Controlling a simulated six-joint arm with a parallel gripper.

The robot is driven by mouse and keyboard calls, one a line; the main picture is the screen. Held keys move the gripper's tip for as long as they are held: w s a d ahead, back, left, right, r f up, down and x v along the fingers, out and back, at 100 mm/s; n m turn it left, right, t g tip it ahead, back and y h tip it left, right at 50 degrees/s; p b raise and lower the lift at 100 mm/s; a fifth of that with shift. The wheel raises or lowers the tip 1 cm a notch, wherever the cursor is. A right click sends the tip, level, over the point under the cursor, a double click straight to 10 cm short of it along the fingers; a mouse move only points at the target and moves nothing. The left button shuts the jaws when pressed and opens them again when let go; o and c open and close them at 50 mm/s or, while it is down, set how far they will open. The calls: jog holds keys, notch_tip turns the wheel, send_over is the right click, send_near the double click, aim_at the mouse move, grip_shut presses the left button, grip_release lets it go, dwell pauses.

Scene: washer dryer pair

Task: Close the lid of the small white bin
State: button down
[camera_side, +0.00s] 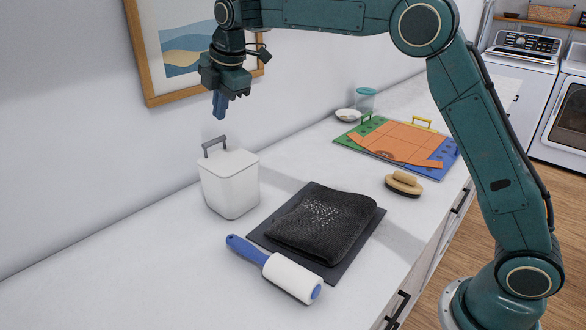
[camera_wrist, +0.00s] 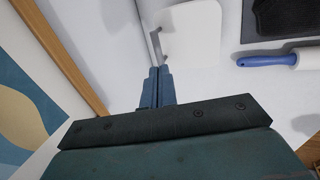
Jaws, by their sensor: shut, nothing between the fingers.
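The small white bin (camera_side: 230,188) stands on the counter near the wall. Its lid (camera_side: 232,163) looks flat across the top, and no opening shows. A grey handle (camera_side: 214,145) rises at the lid's rear left edge. In the wrist view the white lid (camera_wrist: 192,35) lies beyond the fingertips, with the handle (camera_wrist: 156,46) along its left side. My gripper (camera_side: 219,117) is shut and empty, pointing down above the bin, apart from it. In the wrist view my gripper (camera_wrist: 159,69) has its fingers together, overlapping the near end of the handle in the picture.
A lint roller (camera_side: 278,270) and a dark folded cloth on a mat (camera_side: 345,270) lie in front and right of the bin. A brush (camera_side: 404,184), folding board (camera_side: 395,142), dish (camera_side: 347,115) and jar (camera_side: 365,99) are farther back. A framed picture (camera_side: 143,50) hangs behind my gripper.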

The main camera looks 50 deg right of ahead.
aim_at(213, 141)
jog(key=shift+g, duration=0.8)
jog(key=shift+w+a+f, duration=0.1)
jog(key=shift+w+f, duration=0.25)
jog(key=shift+w, duration=0.25)
jog(key=shift+w+a+f, duration=0.15)
jog(key=shift+w+f, duration=0.2)
jog(key=shift+w, duration=0.3)
jog(key=shift+w+a+f, duration=0.1)
jog(key=shift+w+f, duration=0.25)
jog(key=shift+w, duration=0.25)
jog(key=shift+w+f, duration=0.15)
jog(key=shift+d+f+g, duration=0.1)
jog(key=shift+g, duration=0.2)
jog(key=shift+d+f, duration=0.2)
jog(key=shift+d, duration=0.05)
jog(key=shift+w+r, duration=0.1)
jog(key=shift+r, duration=0.1)
jog(key=shift+r, duration=0.5)
jog(key=shift+r, duration=0.1)
jog(key=shift+f, duration=0.25)
